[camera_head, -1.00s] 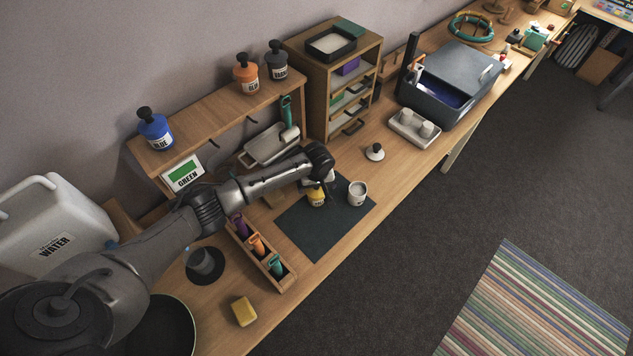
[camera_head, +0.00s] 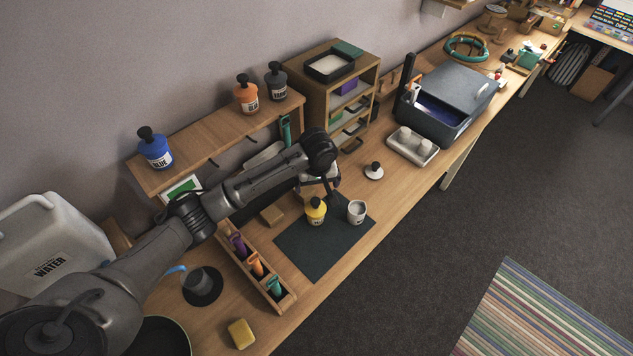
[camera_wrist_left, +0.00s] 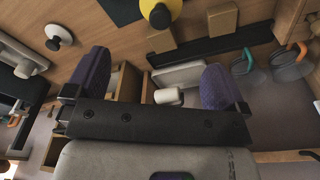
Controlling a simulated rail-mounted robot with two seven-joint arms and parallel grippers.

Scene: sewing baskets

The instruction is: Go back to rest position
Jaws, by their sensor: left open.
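My left arm reaches in from the left in the head view. My left gripper (camera_head: 328,183) is above the back of the dark mat (camera_head: 318,250), behind and above the yellow bottle (camera_head: 315,212). In the left wrist view its two purple-padded fingers (camera_wrist_left: 154,84) stand wide apart with nothing held between them. The yellow bottle also shows at the top of the wrist view (camera_wrist_left: 160,12), apart from the fingers. A white cup (camera_head: 356,211) stands on the mat to the bottle's right. My right gripper is in neither view.
A wooden shelf (camera_head: 215,140) with blue, orange and dark bottles stands behind the arm. A drawer cabinet (camera_head: 317,100) is at its right end. A wooden rack (camera_head: 262,270) of coloured tools, a grey cup (camera_head: 199,281) and a yellow sponge (camera_head: 241,333) are at the front left.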

